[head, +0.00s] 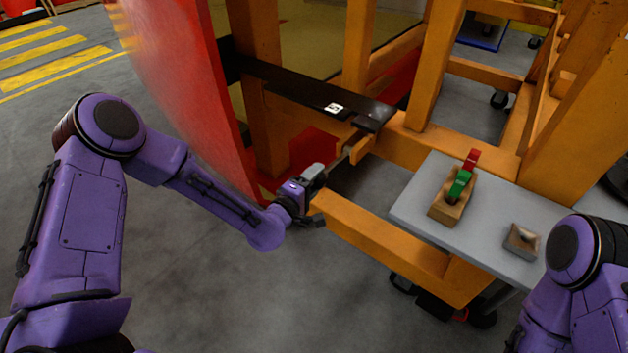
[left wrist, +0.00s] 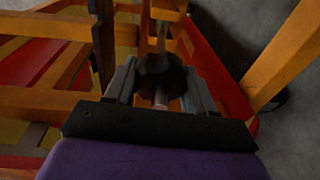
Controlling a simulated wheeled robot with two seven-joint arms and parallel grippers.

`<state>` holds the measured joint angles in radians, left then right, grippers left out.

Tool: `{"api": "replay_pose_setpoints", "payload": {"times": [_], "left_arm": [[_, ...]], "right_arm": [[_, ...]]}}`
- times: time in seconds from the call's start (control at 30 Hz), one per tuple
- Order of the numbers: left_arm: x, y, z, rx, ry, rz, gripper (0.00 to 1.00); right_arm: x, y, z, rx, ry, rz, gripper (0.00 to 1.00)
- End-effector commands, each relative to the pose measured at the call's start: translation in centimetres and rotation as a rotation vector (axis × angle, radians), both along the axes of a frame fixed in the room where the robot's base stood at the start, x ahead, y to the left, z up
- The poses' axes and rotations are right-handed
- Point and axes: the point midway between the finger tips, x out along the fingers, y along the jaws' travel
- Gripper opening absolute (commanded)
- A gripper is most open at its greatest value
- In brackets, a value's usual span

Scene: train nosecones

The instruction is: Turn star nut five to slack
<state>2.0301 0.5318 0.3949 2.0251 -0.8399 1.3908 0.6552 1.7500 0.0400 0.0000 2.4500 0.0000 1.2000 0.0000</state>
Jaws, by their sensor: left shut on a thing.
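The dark star nut (left wrist: 160,78) sits between the two grey fingers of my left gripper (left wrist: 162,68) in the left wrist view. The fingers are shut on its sides, and a threaded rod runs through its middle. In the head view my left gripper (head: 318,176) is below the end of a black bar (head: 290,84) that carries a white label marked 5 (head: 334,108). In that view the nut is largely hidden by the gripper. My right gripper is outside the frames; only part of my right arm shows at the lower right.
An orange frame (head: 385,238) surrounds the work spot, with a large red curved panel (head: 170,70) on the left. A grey shelf (head: 415,205) on the right carries a wooden block with a green and red handle (head: 462,180) and a small metal-topped block (head: 522,240).

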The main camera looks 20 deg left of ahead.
Motion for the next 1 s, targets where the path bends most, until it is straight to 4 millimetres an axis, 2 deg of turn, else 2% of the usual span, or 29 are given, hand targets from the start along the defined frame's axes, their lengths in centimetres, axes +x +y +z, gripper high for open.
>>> {"api": "replay_pose_setpoints", "payload": {"times": [0.47, 0.5, 0.57, 0.87, 1.0], "left_arm": [[0.1, 0.3, -0.1, -0.012, 0.007, 0.009, 0.24], [0.1, 0.3, -0.1, -0.012, 0.007, 0.010, 0.61], [0.1, 0.3, -0.1, -0.012, 0.007, 0.009, 0.80], [-0.1, 0.0, -0.1, -0.012, 0.006, 0.002, 0.80], [-1.8, 0.6, -0.1, -0.013, 0.006, 0.002, 0.80]], "right_arm": [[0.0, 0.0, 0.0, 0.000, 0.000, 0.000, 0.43], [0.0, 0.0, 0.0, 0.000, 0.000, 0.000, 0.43], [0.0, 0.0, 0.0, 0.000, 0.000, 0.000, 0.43], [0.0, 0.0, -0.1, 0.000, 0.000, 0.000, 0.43], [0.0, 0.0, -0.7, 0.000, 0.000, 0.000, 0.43]]}}
